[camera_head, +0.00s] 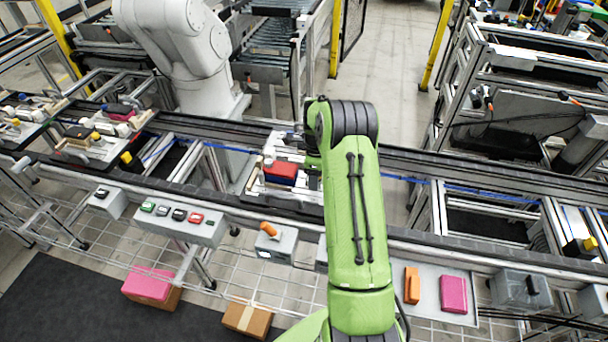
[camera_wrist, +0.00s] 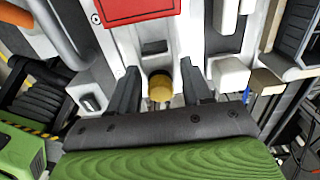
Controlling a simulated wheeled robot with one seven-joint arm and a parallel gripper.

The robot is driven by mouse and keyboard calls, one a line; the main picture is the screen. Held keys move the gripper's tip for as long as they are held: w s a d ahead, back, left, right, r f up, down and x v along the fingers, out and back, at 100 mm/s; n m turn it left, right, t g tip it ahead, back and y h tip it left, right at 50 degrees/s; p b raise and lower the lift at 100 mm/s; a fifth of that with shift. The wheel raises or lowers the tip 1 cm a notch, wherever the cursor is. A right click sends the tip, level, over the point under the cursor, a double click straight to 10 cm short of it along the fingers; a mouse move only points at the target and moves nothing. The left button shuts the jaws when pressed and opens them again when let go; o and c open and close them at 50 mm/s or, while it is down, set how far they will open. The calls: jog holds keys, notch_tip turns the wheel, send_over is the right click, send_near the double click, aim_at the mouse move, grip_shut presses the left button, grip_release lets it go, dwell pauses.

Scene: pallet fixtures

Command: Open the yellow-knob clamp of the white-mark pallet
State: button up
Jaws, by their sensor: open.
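A yellow knob (camera_wrist: 160,88) shows in the wrist view, below the red block (camera_wrist: 138,10). My gripper (camera_wrist: 160,76) is open, with one dark finger on each side of the knob. I cannot tell whether either finger touches it. The knob belongs to a pallet (camera_wrist: 72,18) with pale fixture parts. In the head view the red block (camera_head: 281,172) sits on this pallet on the conveyor, left of my green arm. My arm hides the knob and the fingertips there. I cannot make out the white mark clearly.
A white fixture block (camera_wrist: 230,75) stands right of my fingers. Other pallets with yellow knobs (camera_head: 95,136) stand farther left on the conveyor. A grey box with an orange handle (camera_head: 268,230) and a button panel (camera_head: 172,216) line the front edge. A white robot arm (camera_head: 180,45) stands behind.

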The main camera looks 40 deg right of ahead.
jog(key=shift+r+p, duration=2.5)
jog(key=shift+r, duration=1.55)
jog(key=s+a+r+n+t+b, duration=0.1)
jog(key=s+a+r+n, duration=0.2)
jog(key=a+r+n, duration=0.25)
jog(key=s+a+r+n+t+h, duration=0.1)
jog(key=s+a+r+n, duration=0.3)
jog(key=r, duration=0.3)
jog(key=s+a+r+n+t+b, duration=0.1)
jog(key=s+a+r+n, duration=0.1)
jog(key=a+r+n, duration=0.3)
jog(key=s+a+n+t, duration=0.1)
jog(key=s+a+n, duration=0.4)
jog(key=s, duration=0.4)
jog(key=s+a+r+n+t+y+b, duration=0.1)
jog(key=s+a+n, duration=0.3)
jog(key=s+n, duration=0.4)
jog(key=shift+s+a+t+b, duration=0.3)
jog(key=shift+s+a, duration=0.05)
jog(key=shift+a, duration=0.05)
